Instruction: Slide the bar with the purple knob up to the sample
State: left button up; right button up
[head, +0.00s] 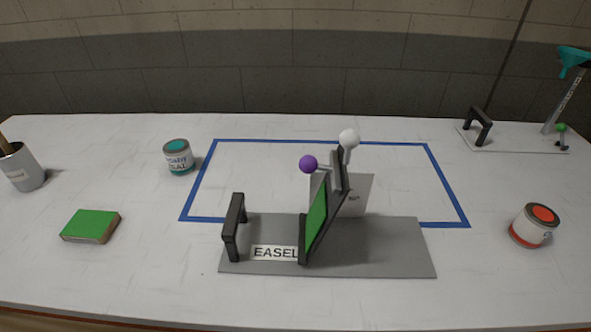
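A purple knob (308,164) sticks out to the left on a short stem from the upper part of a tilted dark easel frame (341,183). The bar behind it is seen nearly edge-on, so its exact position is hard to tell. A green panel (317,215) leans on the lower front of the frame. I cannot tell whether this panel is the sample. A white knob (348,138) sits at the frame's top. The easel stands on a grey base plate (390,255) with an "EASEL" label (274,253). Neither of my grippers is in view.
A black handle (234,227) rises from the plate's left end. A blue outline (320,141) surrounds the area behind. A teal can (179,157), green block (91,226) and grey cup (21,168) stand left, a red-orange can (534,225) right. A funnel stand (565,100) is back right.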

aim_at(308, 164)
jog(key=k+j, duration=0.2)
jog(key=j, duration=0.15)
jog(key=k+j, duration=0.15)
jog(key=j, duration=0.2)
jog(key=k+j, duration=0.2)
jog(key=j, duration=0.15)
jog(key=j+z, duration=0.05)
